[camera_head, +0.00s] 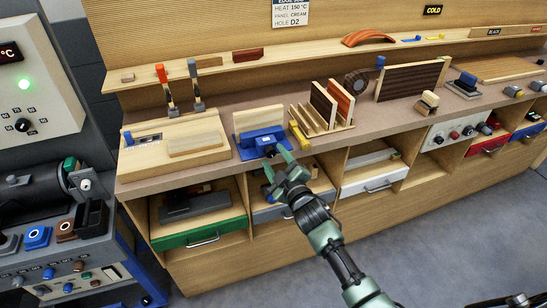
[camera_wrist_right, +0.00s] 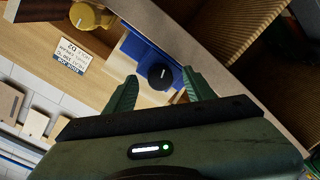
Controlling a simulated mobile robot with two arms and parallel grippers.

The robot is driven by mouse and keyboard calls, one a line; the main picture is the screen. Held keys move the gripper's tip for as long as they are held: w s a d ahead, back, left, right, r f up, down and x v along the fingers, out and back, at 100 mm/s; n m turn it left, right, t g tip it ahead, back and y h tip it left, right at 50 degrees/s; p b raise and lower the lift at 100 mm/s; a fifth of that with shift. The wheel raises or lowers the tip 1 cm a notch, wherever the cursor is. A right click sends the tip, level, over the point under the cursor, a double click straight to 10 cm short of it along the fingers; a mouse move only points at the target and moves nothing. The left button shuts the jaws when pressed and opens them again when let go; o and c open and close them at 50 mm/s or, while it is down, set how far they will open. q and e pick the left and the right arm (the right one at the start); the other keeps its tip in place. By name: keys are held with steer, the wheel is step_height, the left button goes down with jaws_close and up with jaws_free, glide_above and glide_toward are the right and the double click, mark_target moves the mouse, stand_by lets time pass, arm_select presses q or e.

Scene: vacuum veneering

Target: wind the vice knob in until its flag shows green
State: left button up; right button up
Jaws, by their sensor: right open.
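The blue vice (camera_head: 251,146) stands at the front edge of the bench with a pale wooden board (camera_head: 259,119) upright in it. In the right wrist view its round black knob (camera_wrist_right: 160,76) with a white mark faces me, in front of the blue body (camera_wrist_right: 143,48). My right gripper (camera_head: 277,161) is open, one finger on each side of the knob in the wrist view, with gaps between fingers and knob. I cannot make out the flag or its colour. My left gripper is in neither view.
A wooden rack (camera_head: 325,124) with upright panels stands right of the vice, with a yellow-handled tool (camera_head: 299,135) between them. A wooden clamp board (camera_head: 150,160) lies to the left. Below are drawers, one green-fronted (camera_head: 200,235). A control cabinet (camera_head: 45,110) stands far left.

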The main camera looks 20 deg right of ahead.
steer(key=s, duration=0.6)
steer(key=shift+s+d+r+b, duration=0.15)
steer(key=shift+s+d+b, duration=0.1)
steer(key=shift+b, duration=0.05)
stand_by(0.4)
steer(key=w+m+p, duration=0.1)
steer(key=w+m, duration=0.1)
steer(key=w+m+p, duration=0.1)
steer(key=w+m, duration=0.1)
steer(key=w, duration=0.1)
steer(key=w+m+p, duration=0.1)
steer(key=w+m, duration=0.1)
steer(key=m, duration=0.1)
steer(key=shift+w+a+t+p, duration=0.3)
steer(key=shift+w+a+p, duration=0.05)
steer(key=shift+p, duration=0.05)
stand_by(0.3)
